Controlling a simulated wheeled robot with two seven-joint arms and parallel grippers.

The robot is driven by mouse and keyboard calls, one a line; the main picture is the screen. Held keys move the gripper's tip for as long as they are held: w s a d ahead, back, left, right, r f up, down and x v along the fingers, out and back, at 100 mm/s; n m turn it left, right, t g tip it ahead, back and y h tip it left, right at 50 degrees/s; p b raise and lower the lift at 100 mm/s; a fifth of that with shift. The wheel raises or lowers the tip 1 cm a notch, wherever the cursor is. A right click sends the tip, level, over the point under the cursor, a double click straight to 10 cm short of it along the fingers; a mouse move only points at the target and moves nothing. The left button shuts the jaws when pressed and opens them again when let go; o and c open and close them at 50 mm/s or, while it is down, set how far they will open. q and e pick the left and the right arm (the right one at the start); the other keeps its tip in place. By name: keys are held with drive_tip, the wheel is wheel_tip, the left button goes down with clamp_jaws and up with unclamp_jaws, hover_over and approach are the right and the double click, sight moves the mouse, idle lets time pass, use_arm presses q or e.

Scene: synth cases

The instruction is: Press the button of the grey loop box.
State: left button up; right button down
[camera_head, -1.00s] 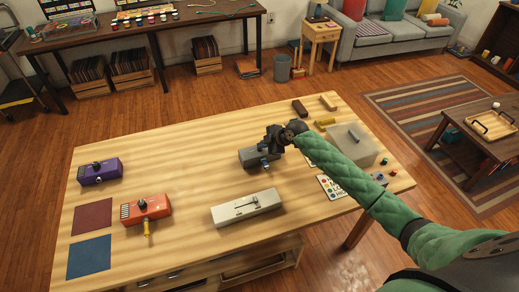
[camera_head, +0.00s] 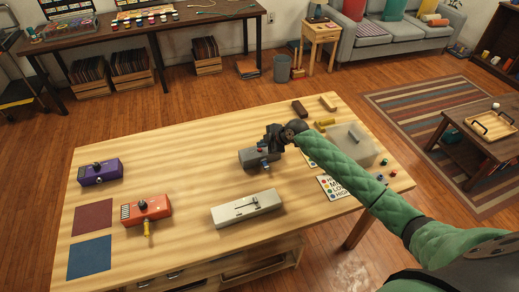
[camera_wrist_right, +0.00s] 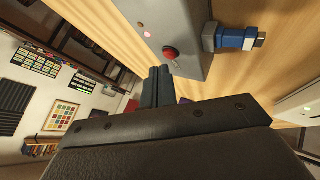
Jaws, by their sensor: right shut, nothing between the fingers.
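The grey loop box (camera_head: 252,160) lies on the wooden table, just left of my right gripper (camera_head: 267,144). Its red button (camera_wrist_right: 169,53) shows on the box face in the wrist view, and as a small red spot in the head view (camera_head: 259,150). In the wrist view my right gripper's fingers (camera_wrist_right: 161,72) are closed together, empty, with their tips close by the button. I cannot tell whether they touch it. A blue and grey plug (camera_wrist_right: 235,40) sticks out of the box side. My left gripper is out of view.
On the table are a purple box (camera_head: 100,172), an orange box (camera_head: 146,210), a long white box (camera_head: 247,208), a grey translucent case (camera_head: 352,146) and a lettered card (camera_head: 336,188). Bare wood lies left of the loop box.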

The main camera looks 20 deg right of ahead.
wheel_tip(320, 180, up, 6)
drive_tip(key=p, duration=0.3)
idle(0.5)
idle(0.3)
